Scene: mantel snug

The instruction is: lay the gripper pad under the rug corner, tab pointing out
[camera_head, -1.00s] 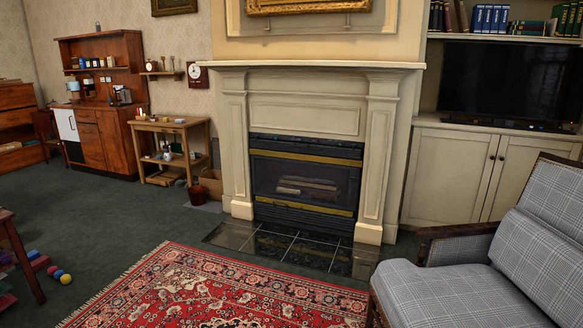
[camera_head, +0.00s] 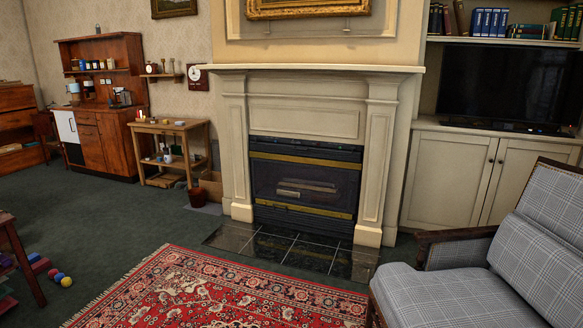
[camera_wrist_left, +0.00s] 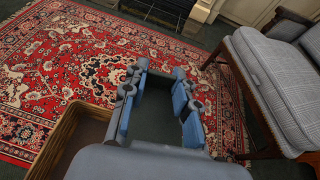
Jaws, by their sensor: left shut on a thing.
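The red patterned rug (camera_head: 235,292) lies flat on the dark green carpet, its far-left corner (camera_head: 168,248) showing in the head view. In the left wrist view the rug (camera_wrist_left: 75,65) spreads below and beyond my left gripper (camera_wrist_left: 158,82). The gripper's two blue-grey fingers are shut on a dark, flat piece (camera_wrist_left: 158,118) between them, which looks like the gripper pad. Its tab cannot be made out. The gripper and this piece are above the rug, and the gap cannot be judged. Neither gripper shows in the head view.
A brown open-topped box or tray (camera_wrist_left: 45,142) is at lower left in the wrist view. A grey checked armchair (camera_head: 450,292) stands at the rug's right. The tiled hearth (camera_head: 285,250) lies beyond the rug. Coloured balls (camera_head: 62,279) and a small table (camera_head: 18,255) are at left.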

